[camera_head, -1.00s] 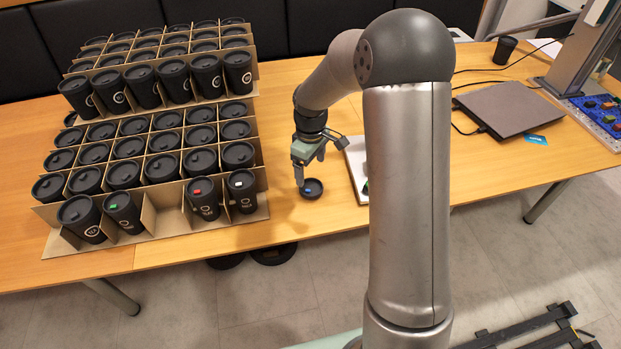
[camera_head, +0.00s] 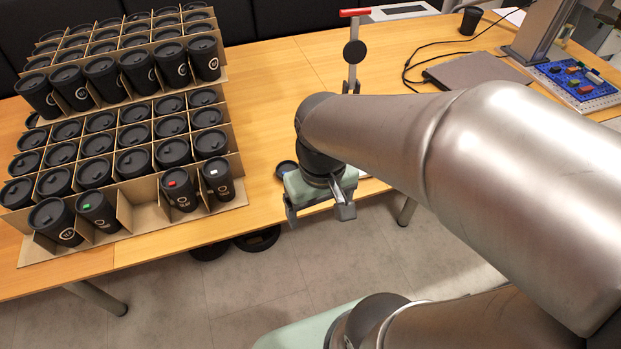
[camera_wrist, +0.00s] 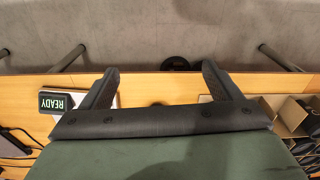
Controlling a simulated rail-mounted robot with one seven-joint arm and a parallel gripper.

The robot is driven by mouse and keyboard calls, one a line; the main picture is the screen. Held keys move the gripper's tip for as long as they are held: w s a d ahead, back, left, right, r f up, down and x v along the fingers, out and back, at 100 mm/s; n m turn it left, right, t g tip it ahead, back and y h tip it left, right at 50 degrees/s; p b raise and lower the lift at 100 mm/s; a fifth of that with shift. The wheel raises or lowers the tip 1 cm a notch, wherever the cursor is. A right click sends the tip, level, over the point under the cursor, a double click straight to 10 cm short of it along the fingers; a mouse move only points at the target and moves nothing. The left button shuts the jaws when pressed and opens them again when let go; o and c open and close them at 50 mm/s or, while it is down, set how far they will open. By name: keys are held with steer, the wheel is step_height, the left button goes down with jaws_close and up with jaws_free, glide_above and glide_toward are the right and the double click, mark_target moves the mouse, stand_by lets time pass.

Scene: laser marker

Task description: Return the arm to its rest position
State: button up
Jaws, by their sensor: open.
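My gripper (camera_head: 318,214) is open, with nothing between its fingers, above the table's front edge in the head view. Its two spread fingers (camera_wrist: 160,72) also show in the wrist view, over the floor and the table edge. My arm is bent, its links filling the right of the head view.
Divided cardboard boxes of lidded black cups (camera_head: 130,210) fill the table's left side. A red-topped stand (camera_head: 354,50) and a closed laptop (camera_head: 470,70) are farther back. A READY display (camera_wrist: 57,101) shows in the wrist view. Bare table (camera_head: 262,95) lies beside the boxes.

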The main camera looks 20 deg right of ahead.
steer(key=shift+m, duration=0.3)
steer(key=shift+s+d+f+b, duration=0.1)
steer(key=shift+s+f+b, duration=0.15)
steer(key=shift+f+b, duration=0.45)
steer(key=shift+s+d+f+b, duration=0.1)
steer(key=shift+s+f+b, duration=0.15)
steer(key=shift+f+b, duration=0.4)
steer(key=shift+s+d+f+b, duration=0.1)
steer(key=shift+s+f+b, duration=0.15)
steer(key=shift+f+b, duration=0.45)
steer(key=shift+f, duration=0.15)
